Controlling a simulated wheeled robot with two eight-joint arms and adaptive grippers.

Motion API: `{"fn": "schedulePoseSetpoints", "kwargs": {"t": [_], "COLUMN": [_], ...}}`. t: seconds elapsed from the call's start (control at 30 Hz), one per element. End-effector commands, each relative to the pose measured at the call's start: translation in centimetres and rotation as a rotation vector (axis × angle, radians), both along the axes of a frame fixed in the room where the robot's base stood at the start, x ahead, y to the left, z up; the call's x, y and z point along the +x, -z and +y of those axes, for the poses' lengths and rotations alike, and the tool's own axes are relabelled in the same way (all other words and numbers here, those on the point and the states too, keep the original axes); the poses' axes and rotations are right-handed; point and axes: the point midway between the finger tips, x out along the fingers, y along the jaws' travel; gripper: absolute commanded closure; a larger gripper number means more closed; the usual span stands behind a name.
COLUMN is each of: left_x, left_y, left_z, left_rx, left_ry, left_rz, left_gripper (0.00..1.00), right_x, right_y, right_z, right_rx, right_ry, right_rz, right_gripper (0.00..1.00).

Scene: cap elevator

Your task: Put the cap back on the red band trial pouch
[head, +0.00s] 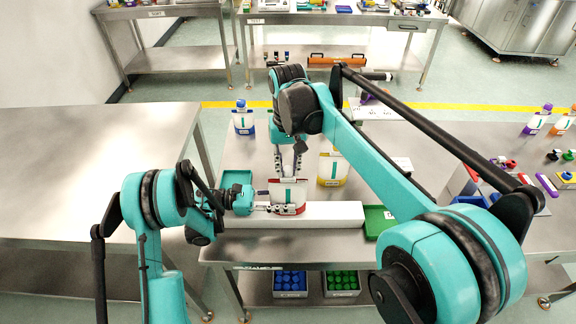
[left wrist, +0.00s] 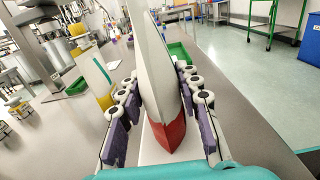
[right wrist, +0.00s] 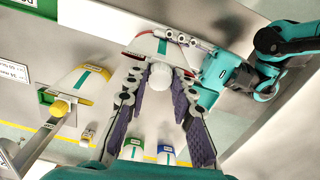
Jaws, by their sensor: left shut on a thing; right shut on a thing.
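The red band pouch (head: 288,191) is white with a red bottom and stands upright at the white block near the table's front edge. My left gripper (head: 282,209) is shut on the pouch low on its body; in the left wrist view the pouch (left wrist: 172,132) is between the purple-padded fingers. My right gripper (head: 288,174) points down just above the pouch. In the right wrist view it is shut on a round white cap (right wrist: 161,76) over the pouch's top edge. Whether the cap touches the spout is hidden.
A white block (head: 335,213) runs along the front. A yellow band pouch (head: 331,171) stands behind to the right, a blue-capped pouch (head: 243,122) behind to the left. The left table (head: 95,150) is bare.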

Motion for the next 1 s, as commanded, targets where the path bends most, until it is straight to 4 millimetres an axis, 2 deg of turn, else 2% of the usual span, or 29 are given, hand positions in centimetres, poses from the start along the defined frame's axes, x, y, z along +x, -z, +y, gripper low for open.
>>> {"fn": "schedulePoseSetpoints", "kwargs": {"t": [0.13, 0.17, 0.23, 0.27, 0.53, 0.67, 0.77, 1.0], "left_x": [0.0, 0.0, 0.0, 0.0, 0.0, 0.0, 0.0, 0.0], "left_y": [0.0, 0.0, 0.0, 0.0, 0.0, 0.0, 0.0, 0.0], "left_z": [0.0, 0.0, 0.0, 0.0, 0.0, 0.0, 0.0, 0.0], "left_rx": [0.000, 0.000, 0.000, 0.000, 0.000, 0.000, 0.000, 0.000], "left_ry": [0.000, 0.000, 0.000, 0.000, 0.000, 0.000, 0.000, 0.000], "left_rz": [0.000, 0.000, 0.000, 0.000, 0.000, 0.000, 0.000, 0.000], "left_gripper": [1.00, 1.00, 1.00, 1.00, 1.00, 1.00, 1.00, 1.00], "right_x": [0.0, 0.0, 0.0, 0.0, 0.0, 0.0, 0.0, 0.1], "right_y": [0.0, 0.0, 0.0, 0.0, 0.0, -0.8, -2.3, -7.5], "right_z": [0.0, 0.0, 0.0, 0.0, 0.0, 0.0, 0.0, 0.0], "right_rx": [0.000, 0.000, 0.000, 0.000, 0.000, 0.000, 0.000, 0.000], "right_ry": [0.007, 0.006, 0.005, 0.005, 0.004, 0.004, 0.004, 0.004], "right_rz": [0.000, 0.000, 0.000, 0.000, 0.000, 0.000, 0.000, 0.000], "right_gripper": [1.00, 0.73, 0.55, 0.52, 0.52, 0.52, 0.52, 0.52]}}
